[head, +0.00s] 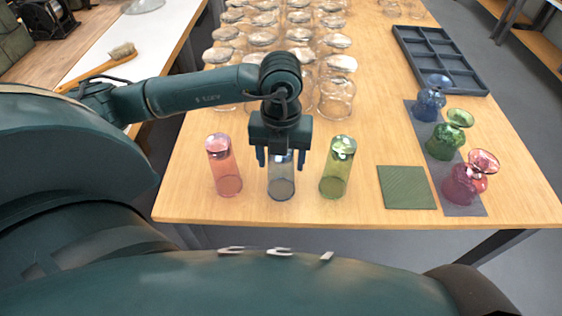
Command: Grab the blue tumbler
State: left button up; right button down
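The blue tumbler (281,187) stands on the wooden table near its front edge, between a pink tumbler (224,167) and a green tumbler (338,168). My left gripper (281,160) points down over the blue tumbler, with one finger on each side of its upper part. The fingers look spread, and I cannot see them pressing on the glass. The gripper body hides the tumbler's top. My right gripper is not in view.
Many clear glass jars (336,97) fill the table's back. A green mat (406,187) lies to the right. Beside it, blue, green (448,135) and pink vases stand on a dark strip. A dark compartment tray (437,58) lies behind them.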

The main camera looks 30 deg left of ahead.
pick_arm(q)
jog(key=c, duration=1)
jog(key=shift+r, duration=0.1)
